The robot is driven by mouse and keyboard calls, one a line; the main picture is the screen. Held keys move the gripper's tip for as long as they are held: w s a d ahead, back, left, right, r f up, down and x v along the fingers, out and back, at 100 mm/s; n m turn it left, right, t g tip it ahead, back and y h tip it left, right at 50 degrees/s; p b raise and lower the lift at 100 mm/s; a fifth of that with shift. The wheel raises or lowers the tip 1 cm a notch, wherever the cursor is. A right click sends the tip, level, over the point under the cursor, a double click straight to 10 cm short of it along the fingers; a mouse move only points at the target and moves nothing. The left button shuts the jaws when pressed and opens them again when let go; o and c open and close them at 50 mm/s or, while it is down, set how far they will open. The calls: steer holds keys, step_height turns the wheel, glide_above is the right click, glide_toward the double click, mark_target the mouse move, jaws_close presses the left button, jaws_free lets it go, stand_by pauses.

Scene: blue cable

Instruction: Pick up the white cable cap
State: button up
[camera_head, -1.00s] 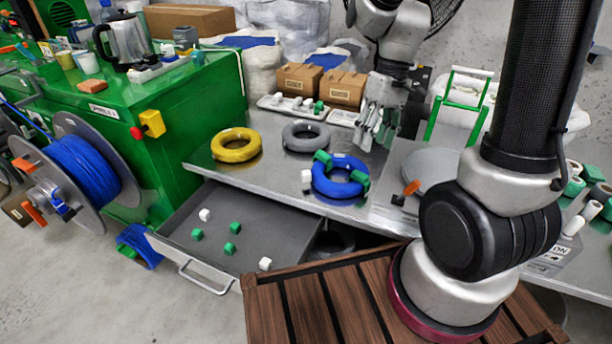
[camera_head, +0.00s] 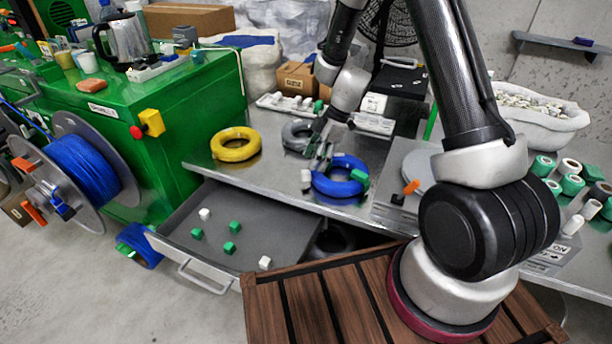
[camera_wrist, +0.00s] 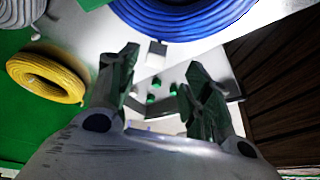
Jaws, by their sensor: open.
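A small white cable cap (camera_head: 306,175) stands on the metal table (camera_head: 375,205) near its front edge, just left of the blue cable coil (camera_head: 338,180). In the wrist view the cap (camera_wrist: 157,52) shows between and beyond the fingertips, in front of the coil (camera_wrist: 185,20). My gripper (camera_head: 319,150) is above the table, just over the cap and the coil's back left side. Its two fingers (camera_wrist: 163,60) are apart with nothing between them. Two more white caps lie in the open drawer, one at the back left (camera_head: 204,214) and one at the front right (camera_head: 265,262).
The open grey drawer (camera_head: 180,235) also holds several green caps (camera_head: 229,248). A yellow coil (camera_head: 235,145) and a grey coil (camera_head: 297,135) lie behind on the table. A green clip (camera_head: 360,178) sits on the blue coil. A slatted wooden surface (camera_head: 330,295) is in front.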

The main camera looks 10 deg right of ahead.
mark_target(304, 172)
steer(key=x, duration=0.3)
steer(key=a+x, duration=0.1)
steer(key=x, duration=0.1)
steer(key=shift+w+a+f, duration=0.1)
steer(key=shift+w+a, duration=0.05)
steer(key=shift+w, duration=0.25)
steer(key=c, duration=0.8)
steer(key=shift+c, duration=0.2)
step_height(304, 172, up, 9)
steer(key=shift+f, duration=0.15)
steer(key=shift+f+n, duration=0.4)
steer(key=shift+f, duration=2.9)
